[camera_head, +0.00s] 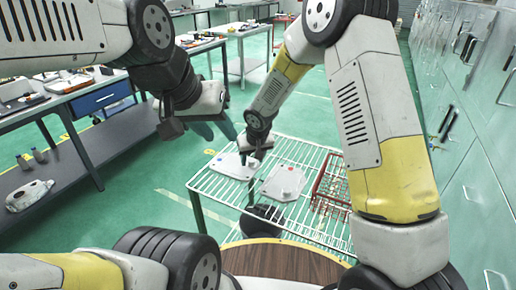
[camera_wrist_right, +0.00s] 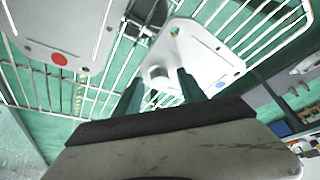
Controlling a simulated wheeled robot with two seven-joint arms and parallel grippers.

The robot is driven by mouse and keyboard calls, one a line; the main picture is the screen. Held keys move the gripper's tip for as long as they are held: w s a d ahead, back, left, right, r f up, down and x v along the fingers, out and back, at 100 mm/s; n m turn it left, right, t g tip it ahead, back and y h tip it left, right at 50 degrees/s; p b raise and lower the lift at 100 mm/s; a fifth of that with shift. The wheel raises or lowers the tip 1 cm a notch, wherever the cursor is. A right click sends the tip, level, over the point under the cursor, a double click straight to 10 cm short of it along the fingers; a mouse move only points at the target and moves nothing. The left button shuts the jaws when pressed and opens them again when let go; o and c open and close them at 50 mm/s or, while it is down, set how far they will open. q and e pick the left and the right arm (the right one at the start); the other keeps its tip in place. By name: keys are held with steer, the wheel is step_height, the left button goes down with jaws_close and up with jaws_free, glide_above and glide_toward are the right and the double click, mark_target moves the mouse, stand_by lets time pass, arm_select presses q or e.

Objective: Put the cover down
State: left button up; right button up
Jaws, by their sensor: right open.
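A light grey cover plate (camera_head: 231,168) lies flat on the white wire rack, and it also shows in the right wrist view (camera_wrist_right: 200,55). My right gripper (camera_head: 248,158) is low over this cover. In the right wrist view its two dark green fingers (camera_wrist_right: 162,88) are apart, with the cover's small raised block (camera_wrist_right: 158,77) between them. A second grey plate with a red dot (camera_head: 283,182) lies beside it on the rack, at upper left in the right wrist view (camera_wrist_right: 75,30). My left gripper (camera_head: 215,130) is higher, left of the rack, with its fingers apart and empty.
The wire rack (camera_head: 210,190) stands on the green floor. A red wire basket (camera_head: 332,188) is on its right side. A workbench (camera_head: 60,95) with parts is at left, with a casting (camera_head: 28,196) on its lower shelf. Grey cabinets (camera_head: 470,110) line the right.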

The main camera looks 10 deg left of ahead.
steer(key=v, duration=1.2)
steer(key=s+d+r+m+t, duration=0.1)
steer(key=s+d+r, duration=0.2)
steer(key=d+r, duration=0.35)
steer(key=s+d+r+m, duration=0.1)
steer(key=s+d+r, duration=0.35)
steer(key=d, duration=0.35)
steer(key=s+d+r+m, duration=0.1)
steer(key=s+d+r, duration=0.1)
steer(key=s+d, duration=0.2)
steer(key=s+d+r+m+t, duration=0.1)
steer(key=s+d+r, duration=0.2)
steer(key=s, duration=0.8)
steer(key=shift+d, duration=1.25)
steer(key=shift+r, duration=0.15)
steer(key=shift+c, duration=0.5)
